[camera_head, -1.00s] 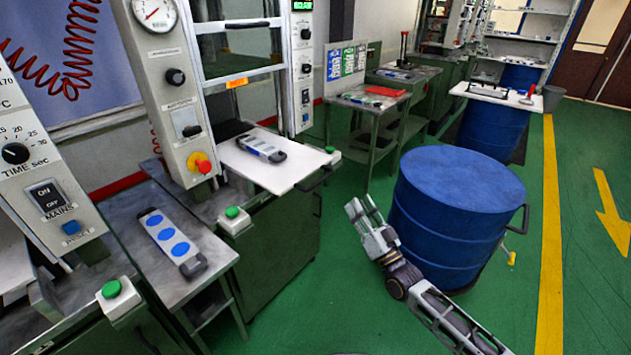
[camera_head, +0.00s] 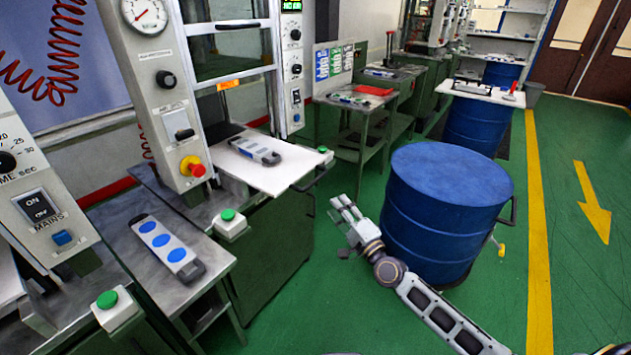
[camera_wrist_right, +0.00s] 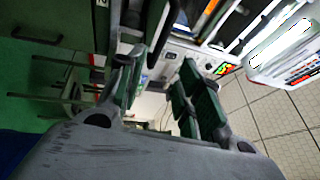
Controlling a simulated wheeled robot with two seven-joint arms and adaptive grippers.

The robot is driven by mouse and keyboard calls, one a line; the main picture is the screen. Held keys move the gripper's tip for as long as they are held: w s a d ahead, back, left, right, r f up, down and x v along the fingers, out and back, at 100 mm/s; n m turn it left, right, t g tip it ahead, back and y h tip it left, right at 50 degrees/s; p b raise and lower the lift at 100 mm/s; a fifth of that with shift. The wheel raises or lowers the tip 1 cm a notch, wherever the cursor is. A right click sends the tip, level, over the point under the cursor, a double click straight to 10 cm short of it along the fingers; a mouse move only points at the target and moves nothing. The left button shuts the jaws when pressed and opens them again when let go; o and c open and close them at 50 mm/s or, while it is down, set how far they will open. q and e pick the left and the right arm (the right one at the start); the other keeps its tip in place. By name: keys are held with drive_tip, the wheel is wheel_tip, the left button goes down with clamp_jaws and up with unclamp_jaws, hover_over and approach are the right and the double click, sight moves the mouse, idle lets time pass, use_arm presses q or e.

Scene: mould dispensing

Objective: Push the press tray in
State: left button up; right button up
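The press tray (camera_head: 284,180) is a white plate sticking out of the press at mid-height, with a dark handle (camera_head: 316,177) on its front right edge. A grey mould with blue-white inserts (camera_head: 252,150) lies on the tray. My right gripper (camera_head: 341,207) is in front of the tray, to the right of and below its handle, over the green floor and apart from the tray. In the right wrist view its fingers (camera_wrist_right: 165,92) stand apart with nothing between them. My left gripper is not in view.
A blue barrel (camera_head: 445,205) stands close to the right of my right gripper. A side table (camera_head: 128,213) at left holds a mould with blue discs (camera_head: 166,246). Green push buttons (camera_head: 229,221) sit by the press. Green floor lies between barrel and press.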

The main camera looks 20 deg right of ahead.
sight(316, 178)
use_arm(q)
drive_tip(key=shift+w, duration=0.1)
use_arm(e)
drive_tip(key=shift+m, duration=0.4)
drive_tip(key=shift+w+a, duration=0.1)
drive_tip(key=shift+w, duration=0.05)
drive_tip(key=shift+p+x, duration=0.35)
drive_tip(key=shift+x, duration=6.35)
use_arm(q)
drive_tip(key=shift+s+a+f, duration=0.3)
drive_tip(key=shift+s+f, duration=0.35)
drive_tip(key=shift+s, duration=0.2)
use_arm(e)
drive_tip(key=shift+w+f, duration=0.1)
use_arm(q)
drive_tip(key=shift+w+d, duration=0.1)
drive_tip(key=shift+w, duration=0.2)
